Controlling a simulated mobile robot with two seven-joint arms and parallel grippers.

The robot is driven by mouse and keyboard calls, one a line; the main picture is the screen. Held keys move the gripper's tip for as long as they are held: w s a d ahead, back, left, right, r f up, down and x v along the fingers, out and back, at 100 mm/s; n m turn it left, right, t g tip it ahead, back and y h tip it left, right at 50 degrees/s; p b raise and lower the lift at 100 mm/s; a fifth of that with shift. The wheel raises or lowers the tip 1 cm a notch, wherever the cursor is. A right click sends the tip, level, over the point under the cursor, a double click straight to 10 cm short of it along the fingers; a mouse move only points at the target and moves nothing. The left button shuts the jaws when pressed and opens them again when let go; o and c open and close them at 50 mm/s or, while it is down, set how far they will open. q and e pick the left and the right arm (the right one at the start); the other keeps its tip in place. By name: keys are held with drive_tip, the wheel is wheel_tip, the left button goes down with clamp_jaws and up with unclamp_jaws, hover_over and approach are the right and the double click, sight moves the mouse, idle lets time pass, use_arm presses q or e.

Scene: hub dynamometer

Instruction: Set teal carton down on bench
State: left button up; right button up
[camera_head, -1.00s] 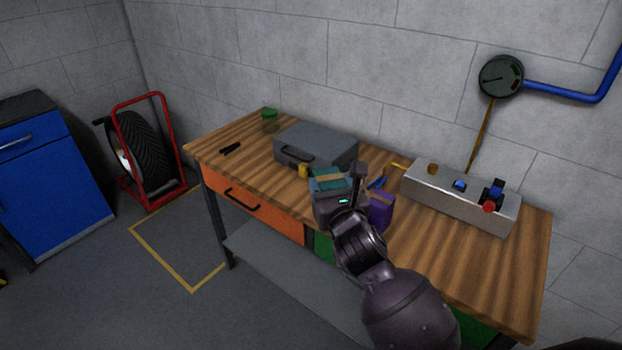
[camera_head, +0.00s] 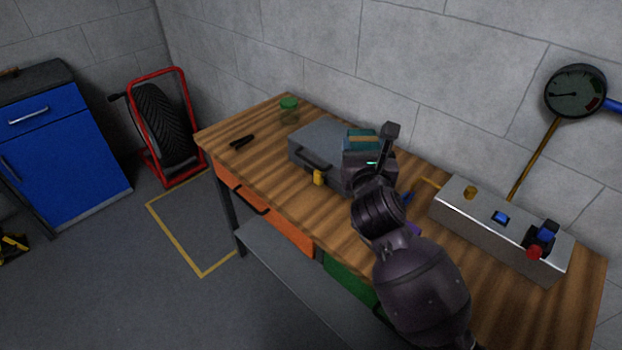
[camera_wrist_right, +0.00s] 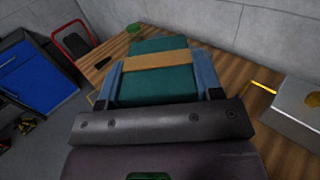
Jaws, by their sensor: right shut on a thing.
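The teal carton (camera_head: 361,134) with a tan band is held in my right gripper (camera_head: 370,145), over the right part of the grey case in the head view. In the right wrist view the carton (camera_wrist_right: 155,86) sits between the two blue-grey fingers of my right gripper (camera_wrist_right: 160,82), which are shut on its sides. I cannot tell how high it is above the case. The wooden bench (camera_head: 265,150) lies below, and it also shows in the wrist view (camera_wrist_right: 235,92). My left gripper is not in view.
The grey case (camera_head: 319,140) with a small yellow object (camera_head: 319,177) in front lies mid-bench. A green-lidded jar (camera_head: 289,110) and black tool (camera_head: 242,141) lie left. A metal control box (camera_head: 500,225) stands right. A purple thing (camera_head: 413,229) is mostly hidden by my arm. Bench is bare front left.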

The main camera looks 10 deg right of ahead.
drive_tip(key=shift+w, duration=0.25)
drive_tip(key=shift+d+f, duration=0.1)
drive_tip(key=shift+f, duration=0.3)
wheel_tip(320, 180, down, 19)
drive_tip(key=b, duration=0.6)
drive_tip(key=shift+r, duration=0.2)
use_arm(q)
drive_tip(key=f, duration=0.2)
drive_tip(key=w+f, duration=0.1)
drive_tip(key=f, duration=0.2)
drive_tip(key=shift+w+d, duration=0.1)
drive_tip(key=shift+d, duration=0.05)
use_arm(e)
drive_tip(key=shift+f, duration=0.1)
use_arm(q)
drive_tip(key=shift+b, duration=0.3)
